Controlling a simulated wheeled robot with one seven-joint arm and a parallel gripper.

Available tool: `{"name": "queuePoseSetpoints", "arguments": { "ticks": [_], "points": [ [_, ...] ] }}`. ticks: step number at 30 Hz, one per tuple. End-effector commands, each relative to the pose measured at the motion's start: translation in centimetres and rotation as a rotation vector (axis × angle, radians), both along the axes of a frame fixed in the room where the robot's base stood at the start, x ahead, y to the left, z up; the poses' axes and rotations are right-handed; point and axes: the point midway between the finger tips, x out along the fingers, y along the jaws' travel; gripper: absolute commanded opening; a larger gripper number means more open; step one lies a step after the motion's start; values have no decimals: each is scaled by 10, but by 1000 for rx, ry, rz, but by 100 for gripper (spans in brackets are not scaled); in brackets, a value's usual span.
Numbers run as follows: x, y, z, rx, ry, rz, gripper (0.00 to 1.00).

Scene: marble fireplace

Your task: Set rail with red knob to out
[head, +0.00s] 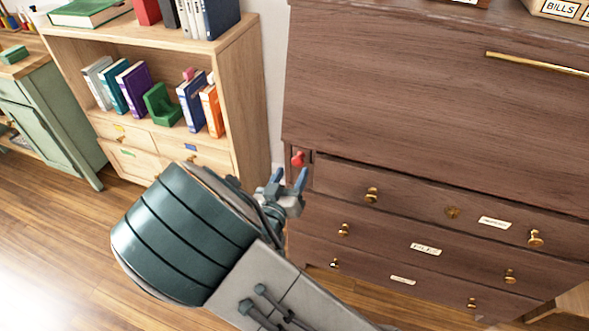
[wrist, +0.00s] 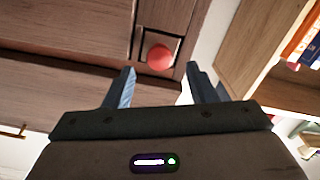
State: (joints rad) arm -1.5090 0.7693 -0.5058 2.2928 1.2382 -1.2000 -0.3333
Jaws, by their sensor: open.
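The red knob (head: 298,159) sits on the end of a narrow wooden rail at the left edge of the dark brown desk, just left of the top drawer. In the wrist view the red knob (wrist: 160,57) shows face on, in a small square recess, ahead of the fingers. My gripper (head: 288,180) is just below the knob in the head view. In the wrist view my gripper (wrist: 160,82) is open and empty, with its blue fingers on either side of the knob's line. The rail's length behind the knob is hidden.
The dark desk has drawers with brass knobs (head: 371,195) and a closed upper front with a gold bar handle (head: 535,63). A light wood bookshelf (head: 245,100) stands to the left, with a narrow gap between. Wooden floor (head: 60,240) is clear at lower left.

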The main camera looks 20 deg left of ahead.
Motion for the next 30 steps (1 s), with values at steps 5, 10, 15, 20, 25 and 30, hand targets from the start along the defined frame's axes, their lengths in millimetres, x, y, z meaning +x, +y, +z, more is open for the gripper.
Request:
{"name": "queuePoseSetpoints", "arguments": {
  "ticks": [5, 10, 15, 20, 25, 30],
  "points": [
    [24, -2, -1, 0, 0, -1, 51],
    [33, -3, -1, -1, 1, 0, 51],
    [34, -3, 0, -1, 1, 1, 51],
    [34, -3, 0, -1, 1, 1, 32],
    [34, -3, 0, -1, 1, 1, 0],
    [32, -2, 0, -1, 3, 1, 0]
  ]
}}
